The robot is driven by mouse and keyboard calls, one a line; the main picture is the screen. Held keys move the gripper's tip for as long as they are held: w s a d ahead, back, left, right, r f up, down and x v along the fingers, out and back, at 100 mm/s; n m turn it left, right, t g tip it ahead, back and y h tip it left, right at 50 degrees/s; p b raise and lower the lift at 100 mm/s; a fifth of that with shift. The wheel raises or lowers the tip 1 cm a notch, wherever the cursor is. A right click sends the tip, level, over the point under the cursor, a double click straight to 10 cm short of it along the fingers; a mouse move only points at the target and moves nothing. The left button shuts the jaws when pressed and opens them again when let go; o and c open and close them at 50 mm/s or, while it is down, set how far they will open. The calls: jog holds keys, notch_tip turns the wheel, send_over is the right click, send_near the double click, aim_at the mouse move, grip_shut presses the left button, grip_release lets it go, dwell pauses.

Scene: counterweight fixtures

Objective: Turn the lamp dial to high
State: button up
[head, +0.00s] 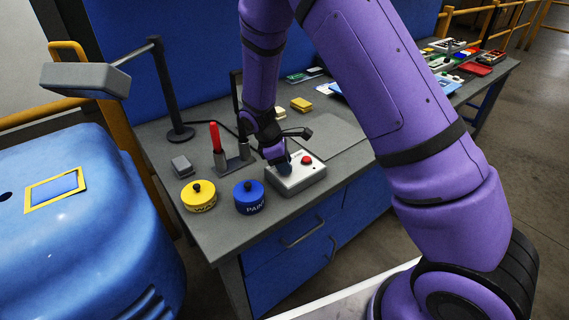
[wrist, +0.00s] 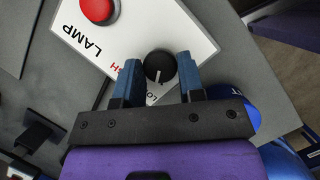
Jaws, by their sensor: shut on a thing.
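The lamp control box (head: 307,178) is a pale grey box on the workbench. In the wrist view its white face (wrist: 200,42) shows the word LAMP and a red button (wrist: 98,9). The black round dial (wrist: 160,66) sits between the two blue fingers of my gripper (wrist: 160,75), which is shut on it. The dial's white pointer line points down in the wrist view, toward lettering that begins "LO". Red lettering by the left finger is partly hidden. In the head view my gripper (head: 282,163) reaches down onto the box and hides the dial. The desk lamp (head: 85,80) stands at the left.
A blue paint tin (head: 249,197) and a yellow tin (head: 198,196) stand left of the box. A red-handled lever (head: 215,138) and a small grey block (head: 181,166) are behind them. Trays and small items lie farther right.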

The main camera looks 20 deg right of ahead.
jog(key=m+g+y, duration=0.1)
jog(key=m, duration=0.2)
jog(key=shift+w+d+m, duration=0.1)
jog(key=shift+w+m, duration=0.05)
jog(key=shift+m, duration=0.25)
jog(key=m+g+y, duration=0.1)
jog(key=m, duration=0.2)
jog(key=shift+m, duration=0.3)
jog(key=m+y, duration=0.1)
jog(key=m, duration=0.2)
jog(key=shift+w+d+m+g, duration=0.1)
jog(key=shift+d+m+g, duration=0.05)
jog(key=shift+m+g, duration=0.2)
jog(key=shift+d+m+y, duration=0.1)
jog(key=shift+m+y, duration=0.8)
jog(key=shift+m, duration=1.05)
jog(key=o, duration=0.9)
jog(key=v, duration=1)
jog(key=shift+w+r, duration=0.3)
